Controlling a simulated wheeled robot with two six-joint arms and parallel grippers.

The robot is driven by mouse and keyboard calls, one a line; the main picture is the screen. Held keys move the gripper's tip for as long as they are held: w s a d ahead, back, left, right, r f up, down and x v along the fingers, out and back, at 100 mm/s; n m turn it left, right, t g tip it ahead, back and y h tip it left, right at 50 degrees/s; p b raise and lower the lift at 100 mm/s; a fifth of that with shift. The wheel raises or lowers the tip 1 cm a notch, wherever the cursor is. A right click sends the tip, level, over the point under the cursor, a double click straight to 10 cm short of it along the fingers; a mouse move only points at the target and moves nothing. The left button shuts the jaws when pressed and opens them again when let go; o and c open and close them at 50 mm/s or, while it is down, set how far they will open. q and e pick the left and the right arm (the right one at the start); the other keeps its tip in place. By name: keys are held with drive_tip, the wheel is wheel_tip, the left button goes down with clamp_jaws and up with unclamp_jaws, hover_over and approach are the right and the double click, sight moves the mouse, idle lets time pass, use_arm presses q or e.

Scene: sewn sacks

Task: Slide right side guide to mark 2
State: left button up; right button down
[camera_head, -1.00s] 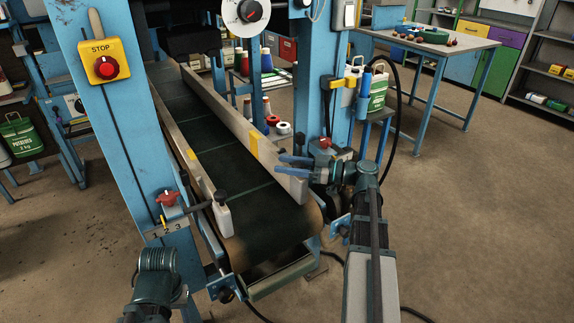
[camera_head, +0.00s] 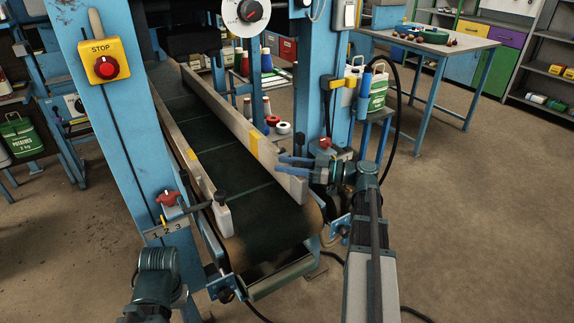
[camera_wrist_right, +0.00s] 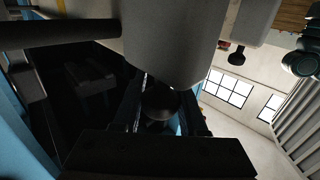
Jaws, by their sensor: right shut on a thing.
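The right side guide (camera_head: 222,113) is a long grey rail with a yellow patch, standing along the right part of the dark belt. My right gripper (camera_head: 284,163) is at the near end of this guide. In the right wrist view, its fingers (camera_wrist_right: 160,108) are closed around a dark round knob (camera_wrist_right: 160,98) beside the guide's pale block (camera_wrist_right: 175,40). The left guide (camera_head: 183,150) stands along the belt's left edge. A plate marked 1 2 3 (camera_head: 166,231) is on the left post; no right-hand scale is readable. Only part of my left arm shows, without its gripper.
The belt (camera_head: 235,185) is bare between the guides. A red clamp knob (camera_head: 325,143) sits beside my right gripper on the right blue post (camera_head: 313,85). A yellow stop box (camera_head: 103,65) is on the left post. Open floor lies to the right.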

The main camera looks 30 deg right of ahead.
idle(0.5)
drive_tip(key=d, duration=0.3)
drive_tip(key=shift+w, duration=0.1)
drive_tip(key=shift+c, duration=2.4)
unclamp_jaws()
drive_tip(key=v, duration=1.4)
